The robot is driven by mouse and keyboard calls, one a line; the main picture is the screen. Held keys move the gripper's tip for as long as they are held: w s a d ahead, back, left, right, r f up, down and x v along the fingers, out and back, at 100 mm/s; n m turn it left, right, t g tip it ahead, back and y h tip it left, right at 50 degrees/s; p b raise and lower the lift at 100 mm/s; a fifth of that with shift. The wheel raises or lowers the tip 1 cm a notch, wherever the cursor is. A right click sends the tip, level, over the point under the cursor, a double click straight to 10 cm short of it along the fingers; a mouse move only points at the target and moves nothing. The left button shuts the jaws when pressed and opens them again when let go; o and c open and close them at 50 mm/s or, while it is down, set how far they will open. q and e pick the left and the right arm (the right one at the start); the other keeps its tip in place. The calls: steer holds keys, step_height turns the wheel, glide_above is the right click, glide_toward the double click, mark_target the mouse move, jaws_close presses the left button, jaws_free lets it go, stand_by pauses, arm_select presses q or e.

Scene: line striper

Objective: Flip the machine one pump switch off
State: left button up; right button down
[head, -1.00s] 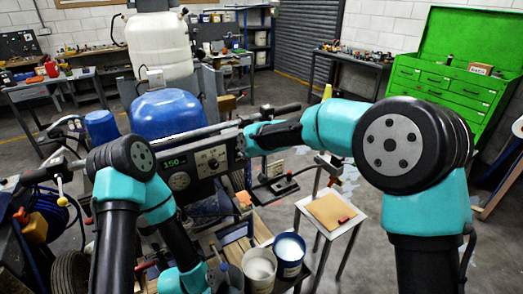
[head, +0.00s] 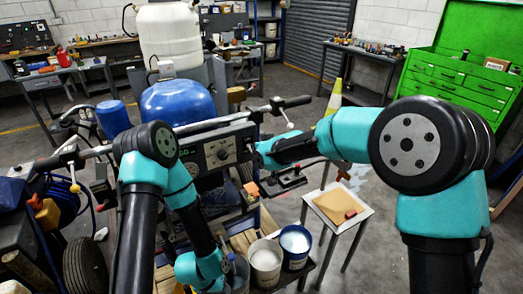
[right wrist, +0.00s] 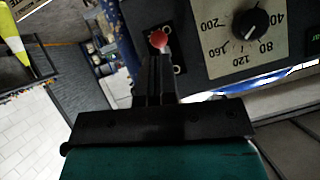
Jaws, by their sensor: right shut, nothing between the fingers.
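The machine's dark control panel (head: 232,170) is in the middle of the head view, with a pale dial plate (head: 221,152) near its right end. In the right wrist view a small red-tipped toggle switch (right wrist: 159,41) stands beside the dial plate (right wrist: 226,52). My right gripper (head: 262,150) is at the panel's right end. In the wrist view its fingers (right wrist: 156,62) are shut and empty, with their tips at the red tip; I cannot tell whether they touch. My left gripper is not visible.
A blue tank (head: 178,108) and a white tank (head: 169,38) stand behind the panel. Handlebars (head: 292,102) stick out to the right. Buckets (head: 295,247) stand below the panel, and a small stand (head: 361,219) is at the right. Open floor lies beyond it.

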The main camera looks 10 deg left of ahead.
steer(key=shift+r, duration=0.15)
steer(key=shift+r, duration=0.65)
steer(key=shift+d+r, duration=0.1)
steer(key=s+d+f+v, duration=0.1)
steer(key=f+v, duration=0.1)
steer(key=v, duration=1)
steer(key=shift+d, duration=0.3)
steer(key=shift+s, duration=0.1)
